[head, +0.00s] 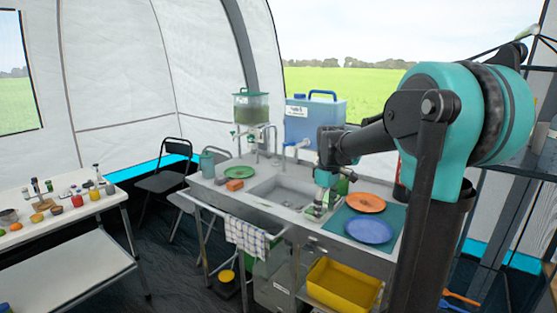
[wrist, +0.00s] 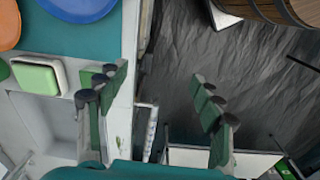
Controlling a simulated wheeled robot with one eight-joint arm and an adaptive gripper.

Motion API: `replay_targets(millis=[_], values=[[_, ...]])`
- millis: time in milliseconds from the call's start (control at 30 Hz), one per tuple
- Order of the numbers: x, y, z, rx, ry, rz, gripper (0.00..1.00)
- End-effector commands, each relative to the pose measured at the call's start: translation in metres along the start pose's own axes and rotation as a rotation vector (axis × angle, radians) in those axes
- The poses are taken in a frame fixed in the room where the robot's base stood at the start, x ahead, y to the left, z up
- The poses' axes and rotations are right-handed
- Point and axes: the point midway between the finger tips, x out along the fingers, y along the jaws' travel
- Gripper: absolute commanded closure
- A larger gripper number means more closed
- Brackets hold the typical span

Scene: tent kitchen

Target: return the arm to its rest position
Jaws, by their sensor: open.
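My arm reaches from the right over the sink unit in the head view, its forearm roughly level and its wrist bent down. My gripper (wrist: 155,100) is open and empty. Its two fingers stand wide apart in the wrist view, the left one above the counter edge and the right one above the dark floor. In the head view the gripper (head: 321,197) hangs low beside the sink, with its fingertips hard to make out. A green and white block (wrist: 38,76) lies at the sink's edge, apart from the fingers.
An orange plate (head: 365,202) and a blue plate (head: 369,230) lie on a teal mat (head: 338,222) right of the sink (head: 283,190). A blue water container (head: 318,120) stands behind. A yellow bin (head: 342,286) sits below. A wooden barrel (wrist: 275,10) shows at the wrist view's top right.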

Motion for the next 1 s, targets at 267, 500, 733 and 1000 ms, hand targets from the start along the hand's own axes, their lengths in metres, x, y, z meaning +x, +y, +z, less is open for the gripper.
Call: replay_targets(millis=[267, 500, 733, 1000], values=[[0.022, -0.019, 0.026, 0.136, 0.04, 0.037, 0.33], [0.056, -0.049, 0.065, 0.338, 0.105, 0.082, 0.33], [0.111, -0.103, 0.125, 0.652, 0.226, 0.134, 0.33], [0.147, -0.139, 0.162, 0.867, 0.321, 0.152, 0.33]])
